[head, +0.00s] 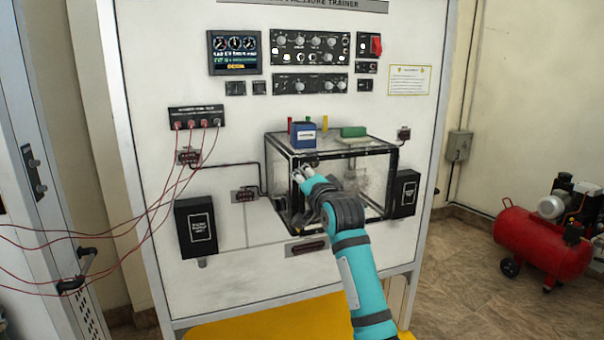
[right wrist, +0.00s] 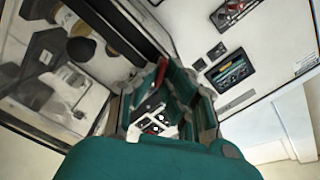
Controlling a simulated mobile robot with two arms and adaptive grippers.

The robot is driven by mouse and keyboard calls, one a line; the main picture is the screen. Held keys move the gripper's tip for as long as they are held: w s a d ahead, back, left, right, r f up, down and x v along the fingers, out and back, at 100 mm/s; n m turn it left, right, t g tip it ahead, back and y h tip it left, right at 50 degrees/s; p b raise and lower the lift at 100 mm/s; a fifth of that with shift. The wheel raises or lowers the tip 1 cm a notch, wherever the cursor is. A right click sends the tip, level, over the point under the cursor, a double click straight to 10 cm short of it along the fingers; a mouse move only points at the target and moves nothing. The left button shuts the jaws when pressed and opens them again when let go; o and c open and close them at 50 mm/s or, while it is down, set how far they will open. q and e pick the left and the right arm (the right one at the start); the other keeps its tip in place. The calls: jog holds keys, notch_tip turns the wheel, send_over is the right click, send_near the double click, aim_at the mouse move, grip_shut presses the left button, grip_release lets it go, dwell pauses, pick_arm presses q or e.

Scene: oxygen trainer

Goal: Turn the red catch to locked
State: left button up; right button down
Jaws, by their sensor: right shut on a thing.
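The clear box (head: 350,150) with black edges is mounted on the front of the white trainer panel. My right gripper (head: 301,176) is at the box's front left edge, its arm coming up from below. In the right wrist view my right gripper (right wrist: 165,95) has its teal fingers closed around a small red piece, the red catch (right wrist: 161,72). In the head view the catch is hidden behind my fingers, and I cannot tell its exact angle. My left gripper is not in view.
A blue box (head: 304,136), a green block (head: 353,132) and thin coloured pieces stand on the clear box's top. Red cables (head: 160,200) hang at the left. A red compressor (head: 540,240) stands on the floor at right. Black boxes (head: 197,228) flank the clear box.

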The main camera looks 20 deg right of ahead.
jog(key=shift+f+m+p, duration=0.15)
jog(key=shift+m+p, duration=0.9)
jog(key=shift+m, duration=0.4)
jog(key=shift+f+m+p, duration=0.1)
jog(key=shift+m+p, duration=0.9)
jog(key=shift+m, duration=0.45)
jog(key=c, duration=1.5)
grip_release()
jog(key=shift+d, duration=0.1)
jog(key=shift+o, duration=0.2)
jog(key=shift+s, duration=0.1)
jog(key=s, duration=0.7)
jog(key=shift+s, duration=0.15)
jog(key=shift+d, duration=0.1)
